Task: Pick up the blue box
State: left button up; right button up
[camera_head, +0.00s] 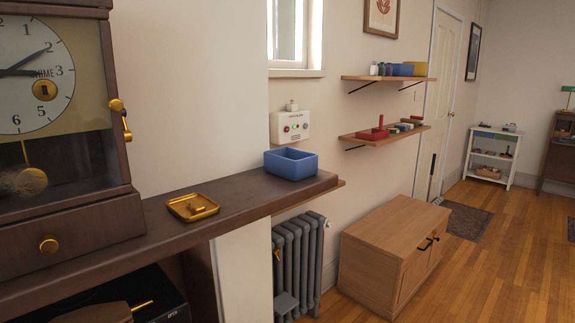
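An open-topped blue box (291,165) sits upright near the right end of a dark wooden mantel shelf (245,193). Its inside looks empty from here. Another small blue container (402,70) stands on the upper wall shelf farther back. Neither of my grippers shows in the head view, and nothing is touching the blue box.
A gold tray (193,207) lies on the mantel left of the blue box, and a large clock (62,120) stands at the left. A grey radiator (299,255) and a wooden cabinet (391,252) stand below. Open wooden floor (490,275) lies to the right.

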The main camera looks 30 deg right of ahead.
aim_at(290, 164)
jog(key=i+l, duration=0.1)
jog(key=l, duration=0.95)
jog(key=i+l, duration=0.15)
jog(key=l, duration=0.9)
jog(key=i+l+u, duration=0.1)
jog(key=l, duration=0.95)
jog(key=i+l, duration=0.1)
jog(key=l, duration=0.95)
